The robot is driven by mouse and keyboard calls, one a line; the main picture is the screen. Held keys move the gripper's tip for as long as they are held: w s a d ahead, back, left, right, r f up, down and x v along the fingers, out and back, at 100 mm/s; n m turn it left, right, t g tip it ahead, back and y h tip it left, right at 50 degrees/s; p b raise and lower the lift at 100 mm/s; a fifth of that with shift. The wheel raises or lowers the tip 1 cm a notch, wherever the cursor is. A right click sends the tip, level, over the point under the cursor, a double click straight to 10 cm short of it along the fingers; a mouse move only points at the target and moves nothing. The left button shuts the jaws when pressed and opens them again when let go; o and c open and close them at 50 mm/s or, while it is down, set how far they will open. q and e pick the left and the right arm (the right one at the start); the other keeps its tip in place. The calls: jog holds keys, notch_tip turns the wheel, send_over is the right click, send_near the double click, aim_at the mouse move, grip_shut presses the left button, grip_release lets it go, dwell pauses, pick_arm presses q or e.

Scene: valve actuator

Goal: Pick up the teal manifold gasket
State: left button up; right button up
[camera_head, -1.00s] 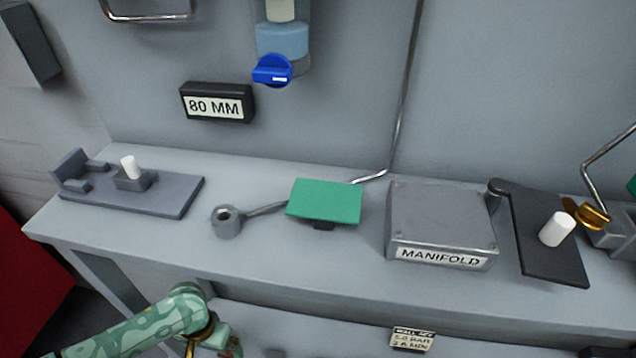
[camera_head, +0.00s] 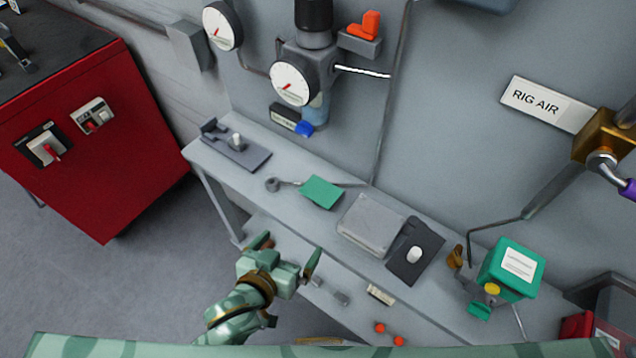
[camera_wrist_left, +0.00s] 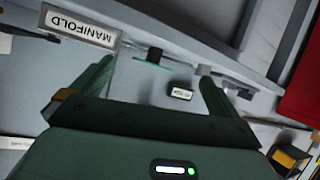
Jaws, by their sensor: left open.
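The teal manifold gasket (camera_head: 322,191) is a flat rectangular plate, sitting on the grey bench between a round grey fitting and the manifold block (camera_head: 372,224). In the left wrist view the gasket (camera_wrist_left: 152,65) shows nearly edge-on as a thin teal strip by a small black support. My left gripper (camera_head: 288,252) is open and empty, in front of the bench edge and apart from the gasket. In the left wrist view its two fingers stand on either side of the gasket, which is farther off. My right gripper is not in view.
A grey fixture (camera_head: 255,157) stands on the bench's left end. A dark plate with a white peg (camera_head: 414,255) lies right of the manifold block. A green box (camera_head: 511,264) stands farther right. A thin pipe runs behind the gasket. A red cabinet (camera_head: 97,150) is at left.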

pick_arm(q)
notch_tip(320, 180, up, 2)
jog(key=m+t, duration=0.1)
jog(key=h+b, duration=0.1)
jog(key=b, duration=0.1)
send_near(319, 192)
jog(key=shift+m+t, duration=0.3)
jog(key=x, duration=0.5)
jog(key=shift+f, duration=0.45)
jog(key=b+x, duration=0.1)
jog(key=x, duration=0.4)
jog(key=shift+w+d, duration=0.2)
jog(key=shift+s+r, duration=0.1)
jog(key=shift+c, duration=0.9)
jog(key=c, duration=0.6)
